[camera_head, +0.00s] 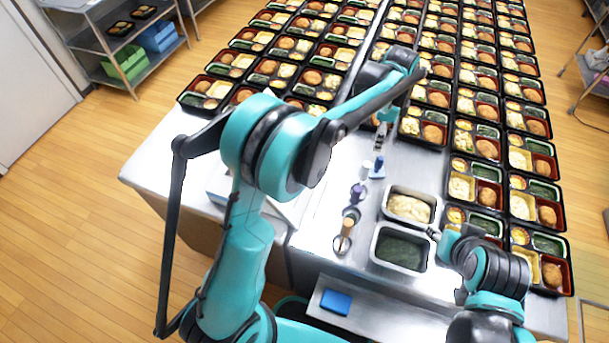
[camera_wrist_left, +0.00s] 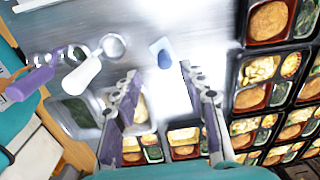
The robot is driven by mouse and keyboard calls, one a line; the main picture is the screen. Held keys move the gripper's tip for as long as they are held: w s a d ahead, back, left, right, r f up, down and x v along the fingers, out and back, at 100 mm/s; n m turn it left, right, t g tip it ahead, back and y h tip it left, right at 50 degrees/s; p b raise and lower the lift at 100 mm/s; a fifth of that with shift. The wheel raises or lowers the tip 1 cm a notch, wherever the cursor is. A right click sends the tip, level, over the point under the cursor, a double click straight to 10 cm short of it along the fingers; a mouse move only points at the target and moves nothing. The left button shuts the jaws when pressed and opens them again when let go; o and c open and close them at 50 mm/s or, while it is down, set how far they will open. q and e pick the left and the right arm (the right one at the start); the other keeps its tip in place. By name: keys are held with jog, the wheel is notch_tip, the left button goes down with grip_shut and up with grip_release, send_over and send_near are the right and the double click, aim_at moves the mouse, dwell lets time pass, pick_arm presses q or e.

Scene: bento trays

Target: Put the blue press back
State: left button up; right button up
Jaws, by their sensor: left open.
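The blue press (camera_head: 377,168) stands upright on the steel table, just behind a purple press-like tool (camera_head: 357,194). In the left wrist view the blue press (camera_wrist_left: 164,56) shows from above, just beyond the fingertips and apart from them. My left gripper (camera_head: 382,128) is above and behind the blue press in the head view, partly hidden by its own arm. In the left wrist view the left gripper (camera_wrist_left: 161,76) is open with nothing between its fingers. My right gripper (camera_head: 434,233) is beside the steel food pans; its finger opening is too small to tell.
A pan of pale food (camera_head: 410,207) and a pan of dark green food (camera_head: 399,250) stand right of the tools. Rows of bento trays (camera_head: 484,147) fill the table's back and right. A blue block (camera_head: 335,301) lies on the front shelf.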

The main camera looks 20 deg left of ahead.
pick_arm(q)
jog(key=s+a+r+n+t, duration=0.2)
jog(key=s+a+r+n, duration=0.25)
jog(key=s, duration=0.25)
jog(key=s+a+r+n+t, duration=0.2)
jog(key=s+a+r+n, duration=0.25)
jog(key=s+a, duration=0.2)
jog(key=s+a+f+n+t, duration=0.1)
jog(key=s+a+f+n, duration=0.1)
jog(key=s+n, duration=0.2)
jog(key=s+a+f+n+t, duration=0.1)
jog(key=s+a+f+n, duration=0.1)
jog(key=s, duration=0.7)
jog(key=shift+a+f+n+t, duration=0.35)
jog(key=shift+a+n+t, duration=0.1)
jog(key=shift+n, duration=0.75)
notch_tip(320, 180, down, 4)
jog(key=b, duration=0.4)
jog(key=shift+f, duration=0.15)
